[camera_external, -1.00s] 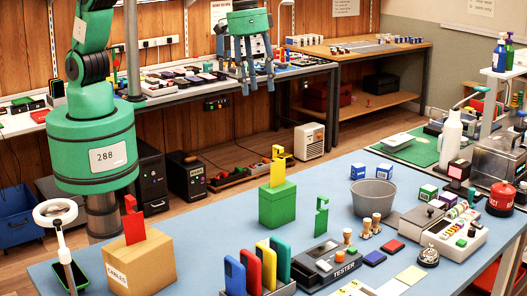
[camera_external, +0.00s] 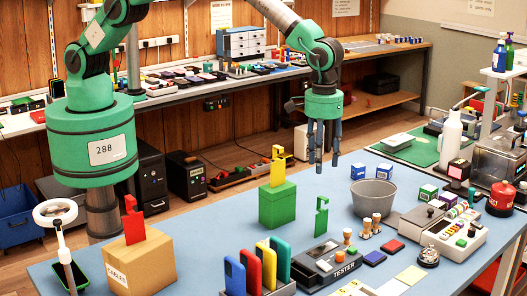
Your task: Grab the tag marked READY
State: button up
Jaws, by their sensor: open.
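My gripper (camera_external: 323,158) is open and empty, fingers pointing down, high above the far edge of the blue table. No READY lettering can be read. Several tag-like pieces stand on the table: a green hooked one (camera_external: 321,218) below my gripper, beside the tester; a yellow one (camera_external: 278,170) upright at the top of a green box (camera_external: 277,207); and a red one (camera_external: 133,221) upright at the top of a cardboard box (camera_external: 141,263) marked CABLES. My gripper is apart from all of them. I cannot tell which one is marked READY.
The black tester (camera_external: 328,265) and a rack of coloured phones (camera_external: 255,270) stand at the front. A grey bucket (camera_external: 375,196), small wooden-topped pieces (camera_external: 371,226) and a white keyed device (camera_external: 452,232) are to the right. Blue tabletop is bare around the green box.

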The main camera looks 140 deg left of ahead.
aim_at(323, 198)
jog(key=shift+w+a+f, duration=0.15)
jog(key=shift+a+f, duration=0.25)
jog(key=shift+f, duration=0.4)
jog(key=shift+f, duration=4.3)
jog(key=shift+f, duration=0.1)
jog(key=shift+f, duration=2.5)
jog(key=c, duration=1)
